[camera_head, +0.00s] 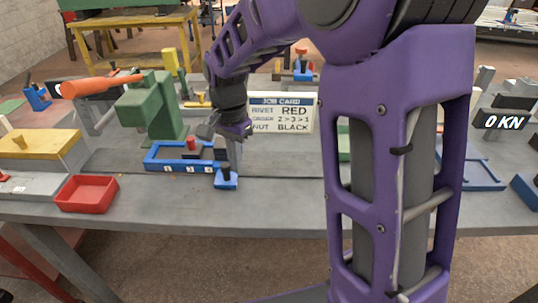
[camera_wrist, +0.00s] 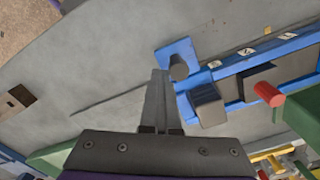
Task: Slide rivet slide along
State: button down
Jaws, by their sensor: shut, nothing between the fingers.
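The rivet slide is a blue frame (camera_head: 180,168) on the bench with number labels along its front edge; it also shows at the right of the wrist view (camera_wrist: 312,40). A red peg (camera_head: 191,142) stands at a dark block inside it, and this peg shows in the wrist view (camera_wrist: 269,94). A grey block (camera_wrist: 208,104) sits at the frame's end. A blue tab with a dark upright knob (camera_wrist: 179,67) sticks out at that end; the knob also shows in the head view (camera_head: 226,173). My gripper (camera_wrist: 160,73) is shut and empty, beside the knob. I cannot tell if they touch.
A green press (camera_head: 150,105) with an orange handle stands behind the frame. A red tray (camera_head: 87,193) lies at the left front, near a yellow-topped box (camera_head: 40,143). A job card (camera_head: 282,112) stands behind, reading rivet red, order 2>3>1, nut black.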

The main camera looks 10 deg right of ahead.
jog(key=shift+w+a+p, duration=0.3)
jog(key=shift+w+a, duration=0.2)
jog(key=shift+a, duration=1.4)
jog(key=shift+w+a+p, duration=0.35)
jog(key=shift+w+a, duration=0.2)
jog(key=shift+a, duration=1.3)
jog(key=shift+w+a+p, duration=0.3)
jog(key=shift+w+a, duration=0.2)
jog(key=shift+a, duration=1.4)
jog(key=shift+s+d, duration=0.2)
jog(key=shift+d, duration=0.6)
jog(key=shift+r, duration=0.1)
notch_tip(320, 180, up, 7)
jog(key=p, duration=0.5)
